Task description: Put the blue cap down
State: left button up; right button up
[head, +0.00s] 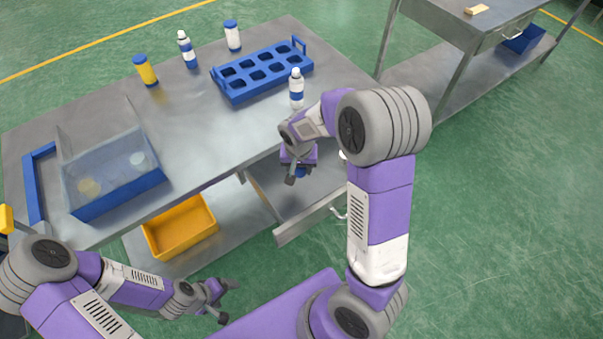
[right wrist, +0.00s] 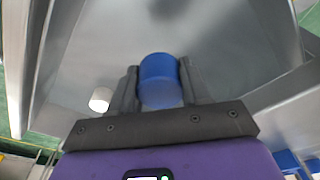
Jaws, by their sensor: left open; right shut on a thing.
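The blue cap (right wrist: 158,68) is between the two fingers of my right gripper (right wrist: 160,85), which is shut on it. In the head view only a little blue of the cap (head: 300,172) shows under my right gripper (head: 297,176), above an open metal drawer (head: 322,189) at the table's front edge. In the right wrist view a grey metal surface lies beyond the cap; I cannot tell the height between them. My left gripper (head: 228,301) is open and empty, low in front of the table.
A small white round thing (right wrist: 100,99) lies left of the cap in the right wrist view. The metal table (head: 190,130) holds a blue rack (head: 238,94), several bottles and cans, and a clear-walled blue box (head: 120,195). A yellow bin (head: 180,228) sits on the lower shelf.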

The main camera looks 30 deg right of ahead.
aim_at(299, 170)
jog(key=shift+f+b, duration=0.75)
jog(key=shift+f, duration=2.2)
jog(key=shift+f+b, duration=0.6)
jog(key=shift+f, duration=0.05)
jog(key=o, duration=1.1)
jog(key=shift+o, duration=0.2)
jog(key=shift+r, duration=0.15)
jog(key=shift+r+p, duration=0.3)
jog(key=shift+p, duration=0.15)
jog(key=r+p, duration=0.1)
jog(key=r, duration=0.3)
jog(key=s+r+p, duration=0.1)
jog(key=r, duration=0.3)
jog(key=a+r+p, duration=0.1)
jog(key=r+p, duration=0.1)
jog(key=r, duration=0.2)
jog(key=shift+s+r, duration=0.15)
jog(key=shift+s, duration=0.05)
